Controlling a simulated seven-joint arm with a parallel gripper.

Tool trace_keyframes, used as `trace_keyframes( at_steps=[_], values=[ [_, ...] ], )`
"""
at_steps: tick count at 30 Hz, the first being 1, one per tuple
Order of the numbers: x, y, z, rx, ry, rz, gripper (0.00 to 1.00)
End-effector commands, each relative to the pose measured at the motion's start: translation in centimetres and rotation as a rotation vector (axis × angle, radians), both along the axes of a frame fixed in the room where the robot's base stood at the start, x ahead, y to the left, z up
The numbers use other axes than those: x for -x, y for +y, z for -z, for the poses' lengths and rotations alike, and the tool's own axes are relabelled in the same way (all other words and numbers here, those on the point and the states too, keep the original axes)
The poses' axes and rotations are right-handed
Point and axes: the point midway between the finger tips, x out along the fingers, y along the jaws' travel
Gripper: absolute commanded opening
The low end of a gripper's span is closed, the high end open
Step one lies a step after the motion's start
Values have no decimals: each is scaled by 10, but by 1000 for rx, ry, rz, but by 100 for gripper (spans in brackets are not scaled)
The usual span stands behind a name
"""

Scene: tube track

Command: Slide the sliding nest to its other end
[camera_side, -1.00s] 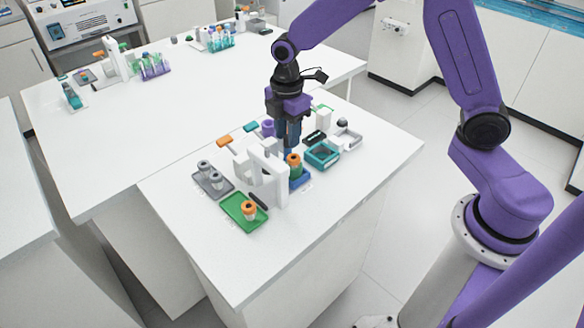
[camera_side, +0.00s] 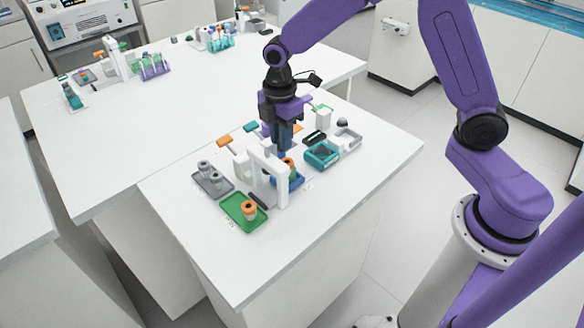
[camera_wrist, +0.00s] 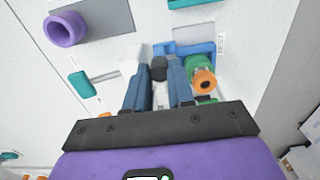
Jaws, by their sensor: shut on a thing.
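The sliding nest appears to be the blue piece (camera_side: 295,181) beside the white arch (camera_side: 275,172); it also shows in the wrist view (camera_wrist: 204,47). A green tube with an orange cap (camera_wrist: 204,82) stands at it, and the cap is partly hidden behind the arch in the side view. My gripper (camera_side: 284,146) points down at the back of the arch. In the wrist view its blue fingers (camera_wrist: 158,75) are closed around a dark knob (camera_wrist: 158,66) with a white part below it. I cannot tell exactly how the knob joins the nest.
A green tray (camera_side: 238,218) with an orange-capped tube and a grey tray (camera_side: 208,186) lie front left. A teal box (camera_side: 322,155) and a pale open tray (camera_side: 349,140) stand to the right. The front of the table is clear.

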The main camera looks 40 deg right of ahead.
Motion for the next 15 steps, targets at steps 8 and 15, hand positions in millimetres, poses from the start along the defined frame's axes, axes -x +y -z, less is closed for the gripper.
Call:
trace_keyframes(
  at_steps=[8,15],
  values=[
    [0,15,0,-1,-1,-1,1],
    [0,27,0,-1,0,-1,1]
  ],
)
